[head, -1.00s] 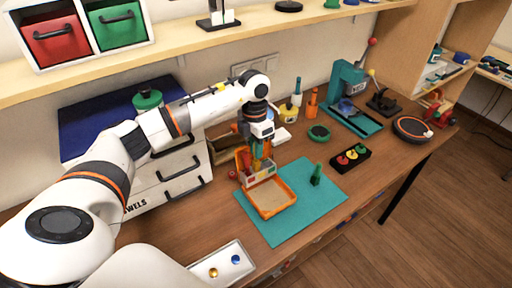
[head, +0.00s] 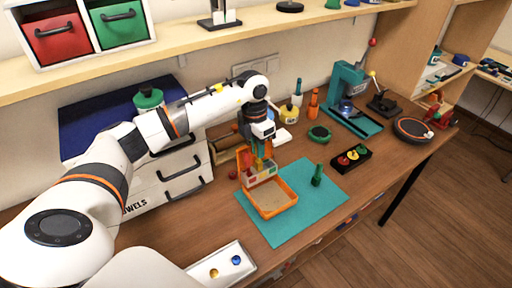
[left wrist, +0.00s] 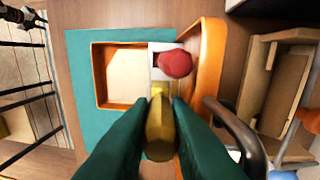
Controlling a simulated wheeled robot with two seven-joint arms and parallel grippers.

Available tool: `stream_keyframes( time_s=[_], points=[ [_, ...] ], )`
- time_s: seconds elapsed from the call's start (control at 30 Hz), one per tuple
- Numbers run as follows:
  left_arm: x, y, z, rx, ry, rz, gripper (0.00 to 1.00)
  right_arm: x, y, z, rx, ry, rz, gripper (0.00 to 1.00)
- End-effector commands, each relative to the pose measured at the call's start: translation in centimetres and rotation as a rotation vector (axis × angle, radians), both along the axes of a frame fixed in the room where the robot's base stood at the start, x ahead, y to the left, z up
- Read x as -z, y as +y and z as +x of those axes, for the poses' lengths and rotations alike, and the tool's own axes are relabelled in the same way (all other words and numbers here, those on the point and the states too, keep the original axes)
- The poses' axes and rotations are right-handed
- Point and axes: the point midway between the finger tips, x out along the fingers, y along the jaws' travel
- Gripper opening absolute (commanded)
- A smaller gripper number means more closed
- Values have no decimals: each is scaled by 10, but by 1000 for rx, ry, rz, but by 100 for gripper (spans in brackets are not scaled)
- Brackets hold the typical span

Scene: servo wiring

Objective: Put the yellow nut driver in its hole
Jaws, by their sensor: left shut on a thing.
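My left gripper (head: 262,157) is shut on the yellow nut driver, over the light rack (head: 262,178) at the back of the orange tray (head: 272,211). In the left wrist view the green fingers (left wrist: 160,128) clasp the yellow nut driver (left wrist: 160,139) by its handle, seen from above. A red-handled driver (left wrist: 175,63) stands in the rack beside it. The yellow driver's lower end and its hole are hidden, so I cannot tell whether its tip is in the hole. My right gripper is not in view.
The tray sits on a teal mat (head: 273,231). A green upright piece (head: 317,175) stands on the mat at right. A black block with coloured knobs (head: 352,159) lies beyond the mat. White drawers (head: 170,178) stand at left, under my arm.

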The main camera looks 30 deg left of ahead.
Motion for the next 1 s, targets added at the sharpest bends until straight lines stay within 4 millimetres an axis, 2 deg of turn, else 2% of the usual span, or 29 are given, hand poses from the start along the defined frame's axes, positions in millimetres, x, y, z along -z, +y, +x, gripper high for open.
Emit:
stream_keyframes(
  time_s=[0.03,0.67,1.0],
  points=[
    [15,-6,-4,6,18,-5,0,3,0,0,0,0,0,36],
    [15,-7,-3,1,17,-6,0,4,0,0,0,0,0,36],
    [6,-7,-2,1,16,-7,0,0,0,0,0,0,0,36]
  ],
)
